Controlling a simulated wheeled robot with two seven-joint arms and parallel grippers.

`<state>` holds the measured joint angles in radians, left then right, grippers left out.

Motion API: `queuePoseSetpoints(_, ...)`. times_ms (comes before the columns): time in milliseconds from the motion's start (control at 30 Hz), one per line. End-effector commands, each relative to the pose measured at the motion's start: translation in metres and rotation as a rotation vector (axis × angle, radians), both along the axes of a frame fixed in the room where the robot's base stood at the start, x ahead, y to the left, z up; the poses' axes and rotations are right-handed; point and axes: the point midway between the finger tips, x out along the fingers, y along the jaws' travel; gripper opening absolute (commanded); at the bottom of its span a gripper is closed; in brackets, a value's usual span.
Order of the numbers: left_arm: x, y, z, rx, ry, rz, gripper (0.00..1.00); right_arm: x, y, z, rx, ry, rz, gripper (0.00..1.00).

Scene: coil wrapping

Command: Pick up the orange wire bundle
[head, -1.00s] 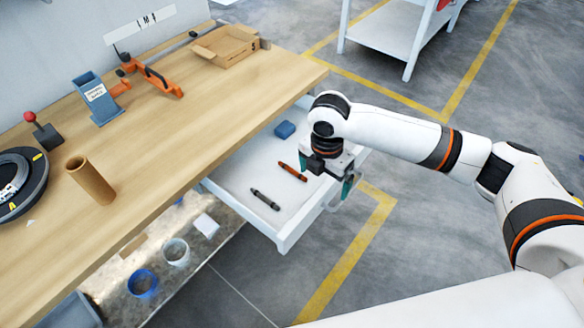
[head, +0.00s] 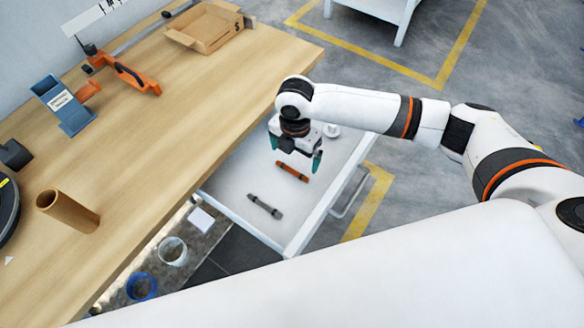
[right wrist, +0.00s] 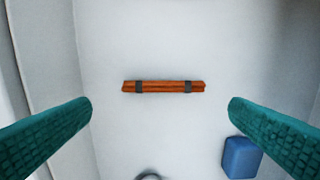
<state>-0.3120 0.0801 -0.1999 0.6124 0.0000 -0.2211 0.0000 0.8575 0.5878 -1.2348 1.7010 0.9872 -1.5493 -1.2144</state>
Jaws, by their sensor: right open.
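The orange wire bundle (head: 293,172) lies in the open white drawer (head: 238,190). In the right wrist view the bundle (right wrist: 163,87) lies crosswise near the middle, with two dark bands around it. My right gripper (head: 296,150) points down over the drawer, just beyond the bundle in the head view. It is open and empty. In the right wrist view its teal fingers (right wrist: 160,108) stand wide at left and right, apart from the bundle. My left gripper is not in view.
A dark grey bundle (head: 265,206) lies nearer in the drawer. A blue block (right wrist: 242,157) lies beside the right finger in the wrist view. The wooden bench (head: 190,120) borders the drawer on the left. A cardboard tube (head: 68,212) and an open box (head: 204,28) stand on it.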

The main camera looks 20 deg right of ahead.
Motion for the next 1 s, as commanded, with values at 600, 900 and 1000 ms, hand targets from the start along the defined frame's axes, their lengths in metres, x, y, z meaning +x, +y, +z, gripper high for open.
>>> queuePoseSetpoints(600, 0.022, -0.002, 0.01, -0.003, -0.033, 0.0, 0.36, 0.0, 0.002, -0.062, -0.002, -0.001, 0.001, 1.0)
queuePoseSetpoints(900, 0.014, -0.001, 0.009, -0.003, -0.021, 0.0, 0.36, 0.0, 0.003, -0.062, -0.001, -0.002, 0.001, 0.84)
queuePoseSetpoints(1000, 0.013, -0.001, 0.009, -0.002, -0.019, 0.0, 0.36, 0.0, 0.003, -0.062, -0.001, -0.002, 0.001, 0.7)
